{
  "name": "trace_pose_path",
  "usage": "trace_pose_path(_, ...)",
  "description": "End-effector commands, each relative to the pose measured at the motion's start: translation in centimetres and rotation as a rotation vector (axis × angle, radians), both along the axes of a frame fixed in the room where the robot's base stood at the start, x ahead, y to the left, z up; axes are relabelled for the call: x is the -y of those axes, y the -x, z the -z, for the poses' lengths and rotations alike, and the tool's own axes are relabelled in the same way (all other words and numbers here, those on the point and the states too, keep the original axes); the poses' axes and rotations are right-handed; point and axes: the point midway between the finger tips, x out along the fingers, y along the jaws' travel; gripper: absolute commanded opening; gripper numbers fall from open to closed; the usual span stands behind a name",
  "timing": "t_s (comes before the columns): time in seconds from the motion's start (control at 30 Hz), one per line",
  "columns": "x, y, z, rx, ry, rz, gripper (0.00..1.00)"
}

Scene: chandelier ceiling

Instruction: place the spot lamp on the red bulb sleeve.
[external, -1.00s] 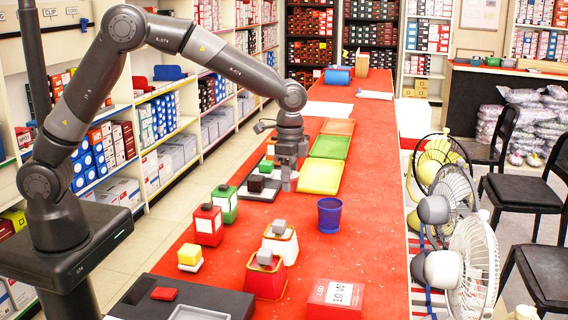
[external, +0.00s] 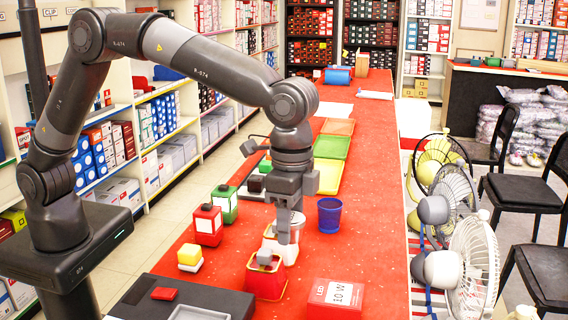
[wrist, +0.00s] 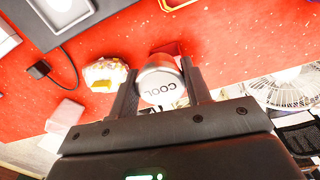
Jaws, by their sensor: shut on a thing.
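The spot lamp (wrist: 160,82), a silvery cylinder with a white face reading "COOL", is between the two fingers of my gripper (wrist: 160,90) in the wrist view. In the external view my gripper (external: 284,225) points down over the white holder (external: 272,246); the lamp is hard to separate from the grey fingers there. The red tapered container (external: 266,283), which looks like the red bulb sleeve, stands just in front of the white holder, with a grey block (external: 265,257) at its top. My gripper is above and behind it. A red piece (wrist: 170,48) shows partly behind the lamp.
A blue cup (external: 330,214) stands close right of my gripper. A red LED box (external: 335,298) is at front right. Red (external: 208,225) and green (external: 226,203) boxes and a yellow-and-white block (external: 190,257) are at left. Coloured trays lie behind. Fans (external: 474,265) line the right edge.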

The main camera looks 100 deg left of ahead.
Motion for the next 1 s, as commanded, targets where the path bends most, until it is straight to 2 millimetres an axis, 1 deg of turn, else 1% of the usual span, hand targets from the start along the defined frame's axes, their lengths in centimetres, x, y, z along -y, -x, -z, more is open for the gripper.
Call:
trace_pose_path(0.03,2.5,0.1,-0.4,0.002,0.000,0.013,0.21)
trace_pose_path(0.1,5.2,0.4,-0.9,0.001,0.000,0.018,0.21)
trace_pose_path(0.2,8.0,0.8,-1.5,0.001,0.000,0.022,0.21)
trace_pose_path(0.3,9.8,1.1,-1.8,0.000,0.000,0.024,0.21)
trace_pose_path(0.37,10.2,1.1,-1.8,0.000,0.000,0.024,0.21)
trace_pose_path(0.47,9.7,0.6,-1.2,-0.001,0.000,0.022,0.21)
trace_pose_path(0.8,3.9,-4.1,3.3,-0.002,0.000,0.021,0.21)
trace_pose_path(0.9,2.6,-5.1,4.3,-0.001,0.000,0.022,0.21)
trace_pose_path(1.0,1.8,-5.8,4.8,0.000,0.001,0.024,0.21)
